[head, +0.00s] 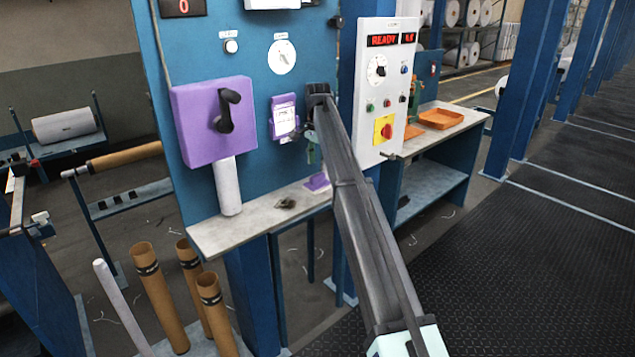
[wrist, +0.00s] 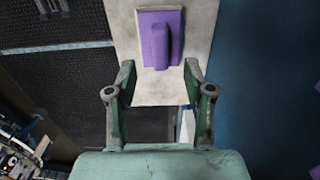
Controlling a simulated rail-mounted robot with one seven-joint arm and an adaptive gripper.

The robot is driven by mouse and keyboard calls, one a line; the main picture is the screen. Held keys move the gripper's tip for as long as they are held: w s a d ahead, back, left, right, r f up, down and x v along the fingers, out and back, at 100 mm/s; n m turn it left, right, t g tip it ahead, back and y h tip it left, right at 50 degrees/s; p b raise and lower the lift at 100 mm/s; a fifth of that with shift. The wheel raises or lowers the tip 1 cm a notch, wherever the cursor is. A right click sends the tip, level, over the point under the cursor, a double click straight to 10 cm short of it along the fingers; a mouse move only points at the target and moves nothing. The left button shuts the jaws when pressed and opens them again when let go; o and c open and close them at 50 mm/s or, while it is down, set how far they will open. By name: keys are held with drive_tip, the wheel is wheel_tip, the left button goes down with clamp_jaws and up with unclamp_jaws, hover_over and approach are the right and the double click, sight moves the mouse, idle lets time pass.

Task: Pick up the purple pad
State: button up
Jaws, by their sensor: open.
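The purple pad (wrist: 145,28) lies on a pale shelf (wrist: 122,30) in the wrist view, with a rounded purple grip (wrist: 160,45) standing up from it. In the head view the pad (head: 319,183) shows small on the shelf (head: 255,218), partly hidden by my arm. My gripper (wrist: 159,78) is open and empty, its two green fingers spread apart, with the pad ahead of and between the fingertips. In the head view my gripper (head: 313,158) is above the pad, mostly hidden behind my arm; I see a gap between them.
A large purple box with a black crank (head: 212,120) and a small purple-framed unit (head: 285,118) are on the blue panel beside my gripper. A white control box (head: 386,90) stands right. A small dark object (head: 286,203) lies on the shelf. Cardboard tubes (head: 160,295) stand below left.

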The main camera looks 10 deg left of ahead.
sight(317, 175)
drive_tip(key=shift+f+p, duration=1.05)
drive_tip(key=shift+f, duration=2.1)
clamp_jaws()
